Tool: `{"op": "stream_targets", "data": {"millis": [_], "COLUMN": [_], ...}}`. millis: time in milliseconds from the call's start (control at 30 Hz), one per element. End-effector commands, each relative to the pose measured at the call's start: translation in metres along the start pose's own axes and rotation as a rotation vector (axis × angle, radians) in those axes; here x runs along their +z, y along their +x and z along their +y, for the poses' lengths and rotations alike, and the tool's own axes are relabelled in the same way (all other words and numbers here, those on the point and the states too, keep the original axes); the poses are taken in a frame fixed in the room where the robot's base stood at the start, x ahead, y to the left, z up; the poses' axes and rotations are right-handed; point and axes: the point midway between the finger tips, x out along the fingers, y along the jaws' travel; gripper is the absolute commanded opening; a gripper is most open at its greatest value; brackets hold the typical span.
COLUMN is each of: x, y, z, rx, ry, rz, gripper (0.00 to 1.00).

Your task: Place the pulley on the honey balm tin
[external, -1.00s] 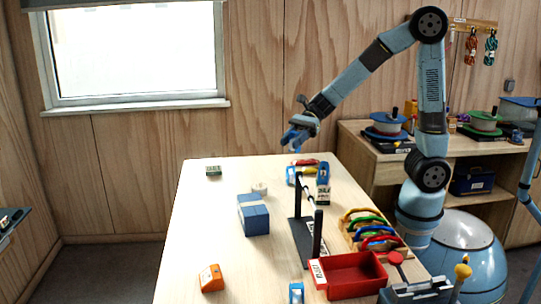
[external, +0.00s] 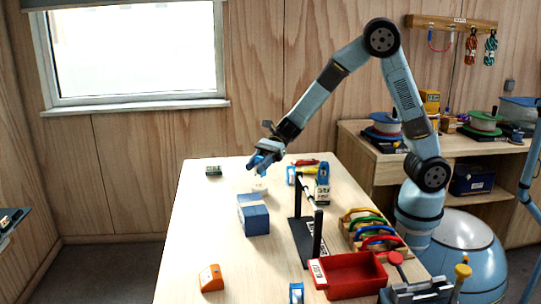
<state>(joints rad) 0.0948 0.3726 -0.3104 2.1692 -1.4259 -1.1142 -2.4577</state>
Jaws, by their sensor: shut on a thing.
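My gripper (external: 262,164) is over the back part of the table, pointing down. It is shut on a small blue thing, which looks like the pulley; the fingers hide much of it. Just below it a small whitish round tin (external: 259,188) stands on the table, probably the honey balm tin; its label is too small to read. The held thing is close above the tin, and I cannot tell whether they touch.
A blue box (external: 253,215) stands in front of the tin. A black stand with a bar (external: 318,236) is to the right, near a rack of coloured carabiners (external: 371,230) and a red tray (external: 348,276). A small dark tin (external: 213,171) is at the back left. The table's left side is mostly clear.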

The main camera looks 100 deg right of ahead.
Motion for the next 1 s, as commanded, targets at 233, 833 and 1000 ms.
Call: {"op": "stream_targets", "data": {"millis": [233,833,1000], "x": [-0.017,-0.034,-0.034], "y": [0.011,0.018,0.018], "z": [-0.004,-0.004,-0.004], "rx": [0.002,0.000,0.000], "ry": [0.004,0.000,0.000], "rz": [0.002,0.000,0.000], "gripper": [0.05,0.45,0.61]}}
